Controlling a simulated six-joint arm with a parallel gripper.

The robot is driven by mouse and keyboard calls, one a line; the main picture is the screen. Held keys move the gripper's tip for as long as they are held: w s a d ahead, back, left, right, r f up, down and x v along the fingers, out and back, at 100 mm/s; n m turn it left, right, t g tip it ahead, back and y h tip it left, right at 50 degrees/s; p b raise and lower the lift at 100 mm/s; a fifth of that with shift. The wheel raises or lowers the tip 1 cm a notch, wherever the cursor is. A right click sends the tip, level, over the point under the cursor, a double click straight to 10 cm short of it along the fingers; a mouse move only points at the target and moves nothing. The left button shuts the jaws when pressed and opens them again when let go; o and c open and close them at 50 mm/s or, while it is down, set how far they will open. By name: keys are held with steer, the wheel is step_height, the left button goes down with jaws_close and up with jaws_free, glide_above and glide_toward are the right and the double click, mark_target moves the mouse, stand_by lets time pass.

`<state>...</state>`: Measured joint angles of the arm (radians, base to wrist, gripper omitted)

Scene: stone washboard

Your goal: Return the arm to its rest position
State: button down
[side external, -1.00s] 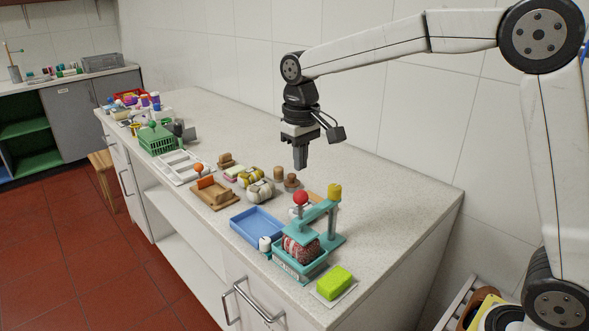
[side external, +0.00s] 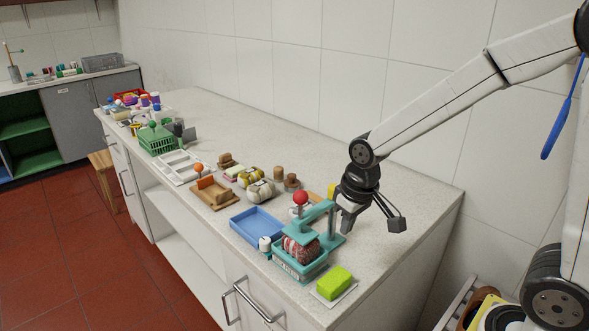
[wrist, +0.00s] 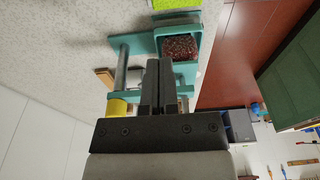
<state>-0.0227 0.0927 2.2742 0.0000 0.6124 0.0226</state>
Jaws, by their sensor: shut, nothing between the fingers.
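My gripper (side external: 347,226) is low over the near right part of the counter, just right of the teal press, in the side external view. In the wrist view my gripper (wrist: 159,64) has its two dark fingers together, with nothing between them. The fingers overlap the teal press in the wrist view, and I cannot tell if they touch it. My forearm reaches down from the upper right.
The teal press (side external: 323,209) has a red knob and a dark red speckled block (side external: 302,248) under it. A green sponge (side external: 335,281), blue tray (side external: 257,224) and wooden holder (side external: 213,192) stand nearby. The counter (side external: 400,215) is clear toward the wall.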

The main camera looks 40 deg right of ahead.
steer(key=s+f, duration=0.4)
steer(key=s, duration=0.2)
steer(key=shift+s+d+t, duration=0.3)
steer(key=shift+d+t, duration=0.1)
stand_by(0.4)
